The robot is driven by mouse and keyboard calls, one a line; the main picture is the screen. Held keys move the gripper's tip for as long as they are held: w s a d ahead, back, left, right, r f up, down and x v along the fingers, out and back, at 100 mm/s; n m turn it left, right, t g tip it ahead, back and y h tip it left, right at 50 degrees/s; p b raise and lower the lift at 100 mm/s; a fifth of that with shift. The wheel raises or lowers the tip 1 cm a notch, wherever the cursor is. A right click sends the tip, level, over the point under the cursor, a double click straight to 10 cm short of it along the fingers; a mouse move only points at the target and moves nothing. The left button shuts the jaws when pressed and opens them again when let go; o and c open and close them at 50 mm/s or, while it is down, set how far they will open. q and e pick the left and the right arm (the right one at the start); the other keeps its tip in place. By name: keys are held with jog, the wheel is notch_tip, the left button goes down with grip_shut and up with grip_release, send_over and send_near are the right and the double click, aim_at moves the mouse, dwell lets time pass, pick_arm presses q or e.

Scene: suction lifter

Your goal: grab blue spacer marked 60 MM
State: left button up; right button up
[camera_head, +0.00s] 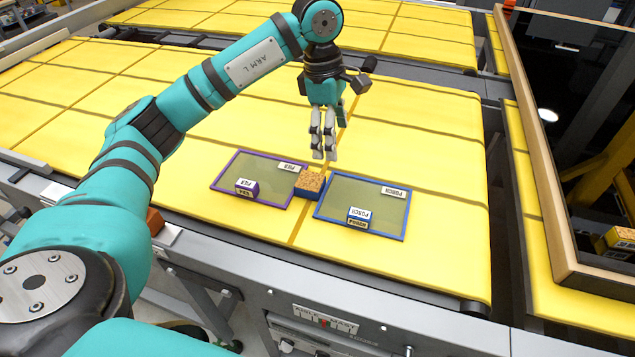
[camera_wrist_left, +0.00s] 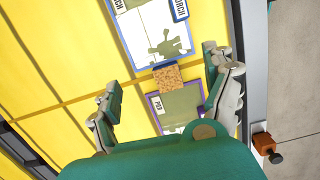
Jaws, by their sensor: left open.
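A small block (camera_head: 310,183) with a speckled orange-brown top and a blue side sits on the yellow surface between two framed panels. No 60 MM marking is readable on it. It also shows in the left wrist view (camera_wrist_left: 167,79), between the fingers and beyond them. My left gripper (camera_head: 324,155) is above and slightly to the right of the block in the head view, pointing down. Its fingers are spread wide in the left wrist view (camera_wrist_left: 162,70), with nothing between them. My right gripper is in neither view.
Each carries a small labelled block. A wood-edged frame (camera_head: 532,160) stands at the right. The yellow padded surface (camera_head: 440,240) is otherwise mostly clear.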

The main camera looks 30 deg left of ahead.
pick_arm(q)
jog(key=a+r+y, duration=0.1)
jog(key=a+y, duration=0.1)
jog(key=a, duration=0.3)
jog(key=p, duration=0.2)
send_over(312, 181)
jog(key=shift+n, duration=0.3)
notch_tip(312, 181, down, 10)
jog(key=shift+f, duration=0.1)
jog(key=shift+d+f+p, duration=0.1)
jog(key=shift+f+p, duration=0.2)
jog(key=shift+f, duration=0.25)
jog(key=shift+f+p, duration=0.3)
notch_tip(312, 181, down, 4)
jog(key=shift+r+p, duration=0.2)
jog(key=shift+p, duration=0.8)
jog(key=shift+f, duration=0.5)
jog(key=c, duration=1.4)
jog(key=shift+r, duration=0.15)
